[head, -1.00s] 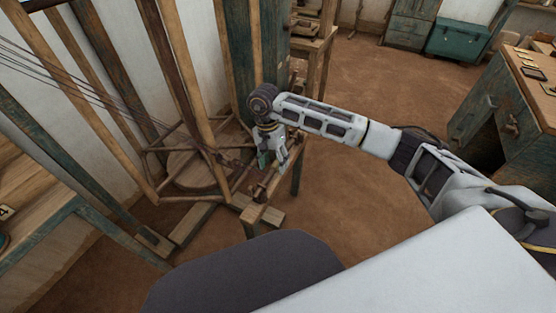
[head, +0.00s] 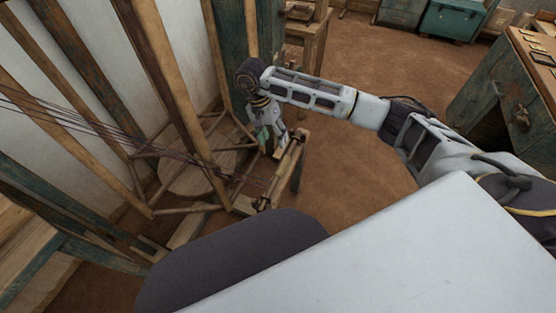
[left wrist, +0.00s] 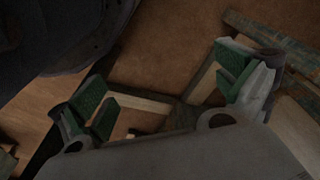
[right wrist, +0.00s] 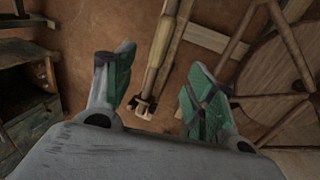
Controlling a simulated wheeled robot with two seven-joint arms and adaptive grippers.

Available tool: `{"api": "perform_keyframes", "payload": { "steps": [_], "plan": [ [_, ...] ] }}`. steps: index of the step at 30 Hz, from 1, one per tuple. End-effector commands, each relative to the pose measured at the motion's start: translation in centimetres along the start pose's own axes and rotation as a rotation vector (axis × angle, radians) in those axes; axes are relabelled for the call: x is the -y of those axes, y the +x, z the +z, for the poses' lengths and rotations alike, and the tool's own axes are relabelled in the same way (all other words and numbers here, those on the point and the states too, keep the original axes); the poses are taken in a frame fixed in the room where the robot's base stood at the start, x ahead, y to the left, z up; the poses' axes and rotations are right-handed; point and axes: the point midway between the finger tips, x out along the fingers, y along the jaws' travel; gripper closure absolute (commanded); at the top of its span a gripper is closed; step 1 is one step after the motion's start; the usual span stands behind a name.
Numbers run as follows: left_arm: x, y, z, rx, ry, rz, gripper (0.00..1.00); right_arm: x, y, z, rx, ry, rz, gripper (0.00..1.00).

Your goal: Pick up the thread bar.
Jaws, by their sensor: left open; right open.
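The thread bar (head: 284,168) looks like a slim wooden bar along the small stand at the loom's near right, though I cannot clearly separate it from the stand. In the right wrist view a wooden bar (right wrist: 157,52) with a dark notched end runs between the fingers, apparently beyond their tips. My right gripper (head: 267,143), with green pads, is open and empty just above and beside the bar; its open fingers also show in the right wrist view (right wrist: 160,88). My left gripper (left wrist: 165,90) is open and empty in the left wrist view, outside the head view.
Loom posts (head: 165,75) and dark stretched threads (head: 90,130) stand close left of the right gripper. A round wooden disc (head: 197,176) lies within the frame. A workbench (head: 510,90) is at the right. Brown floor (head: 370,185) between is open.

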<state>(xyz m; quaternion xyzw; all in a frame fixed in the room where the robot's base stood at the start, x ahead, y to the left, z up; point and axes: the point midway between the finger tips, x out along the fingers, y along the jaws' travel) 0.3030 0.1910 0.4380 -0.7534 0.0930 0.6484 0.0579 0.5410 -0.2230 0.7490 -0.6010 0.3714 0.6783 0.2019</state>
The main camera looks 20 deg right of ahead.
Motion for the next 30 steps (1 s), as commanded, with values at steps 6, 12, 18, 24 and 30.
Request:
{"api": "perform_keyframes", "payload": {
  "steps": [6,12,18,24,30],
  "plan": [
    [0.0,0.0,0.0,0.001,0.0,0.0,0.0,0.0,0.0,0.0,0.0,0.0,0.0,0.45],
    [0.0,0.0,0.0,0.0,0.0,0.0,0.0,0.0,0.0,0.0,0.001,0.0,0.0,0.45],
    [-0.1,-0.2,0.0,0.001,0.0,0.001,0.0,0.0,0.8,0.0,0.001,0.0,0.001,0.45],
    [-0.2,-1.0,-0.2,0.003,0.002,0.003,0.0,0.0,3.1,0.0,0.002,0.0,0.002,0.45],
    [-0.3,-1.9,-0.4,0.007,0.004,0.006,0.0,0.0,5.8,0.0,0.002,0.001,0.001,0.45]
  ]
}}
